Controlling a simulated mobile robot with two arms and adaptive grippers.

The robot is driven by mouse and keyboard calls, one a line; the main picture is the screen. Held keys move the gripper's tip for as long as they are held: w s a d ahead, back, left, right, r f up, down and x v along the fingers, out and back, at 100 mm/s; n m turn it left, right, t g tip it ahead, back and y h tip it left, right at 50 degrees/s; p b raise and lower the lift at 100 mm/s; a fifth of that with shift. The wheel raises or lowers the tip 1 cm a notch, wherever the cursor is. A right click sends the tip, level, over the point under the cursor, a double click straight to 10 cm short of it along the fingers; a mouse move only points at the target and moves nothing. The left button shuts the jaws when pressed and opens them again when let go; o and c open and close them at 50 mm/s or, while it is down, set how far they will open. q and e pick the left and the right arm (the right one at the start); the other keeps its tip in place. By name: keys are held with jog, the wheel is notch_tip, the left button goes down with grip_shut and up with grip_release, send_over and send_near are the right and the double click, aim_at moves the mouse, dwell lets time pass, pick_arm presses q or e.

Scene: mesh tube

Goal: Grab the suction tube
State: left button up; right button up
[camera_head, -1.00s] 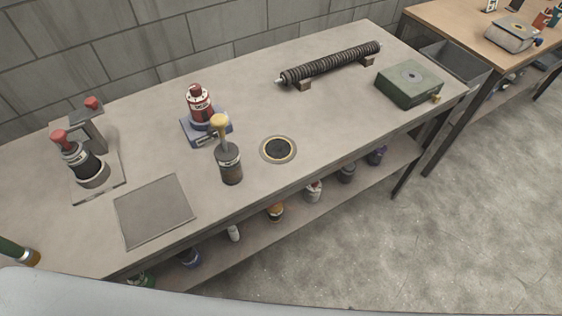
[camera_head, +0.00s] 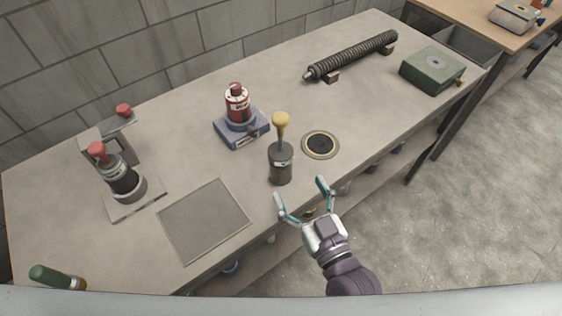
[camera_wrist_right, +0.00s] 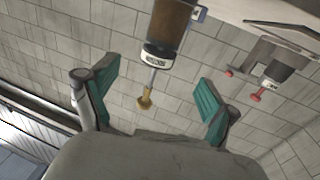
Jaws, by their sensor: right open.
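The suction tube looks to be the dark grey cylinder (camera_head: 281,165) with a white label band, a thin rod and a yellow knob. It stands upright on the workbench (camera_head: 225,170) near the front edge. My right gripper (camera_head: 300,190) is open and empty, in front of the cylinder and apart from it. In the right wrist view the cylinder (camera_wrist_right: 172,28) appears upside down, beyond and between the open teal-padded fingers (camera_wrist_right: 157,78). My left gripper is not in view.
A red-topped device on a blue base (camera_head: 240,125) stands behind the cylinder. A round black-and-gold ring (camera_head: 320,144) lies to its right. A ribbed tube (camera_head: 352,55) rests on supports farther back. A green box (camera_head: 432,70), a flat grey plate (camera_head: 204,221) and a red-knobbed stand (camera_head: 122,182) flank the bench.

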aim_at(286, 167)
jog(key=x, duration=0.6)
jog(key=p+x, duration=0.1)
jog(key=x, duration=0.3)
jog(key=shift+f, duration=0.3)
jog(key=c, duration=1.4)
jog(key=shift+r, duration=0.1)
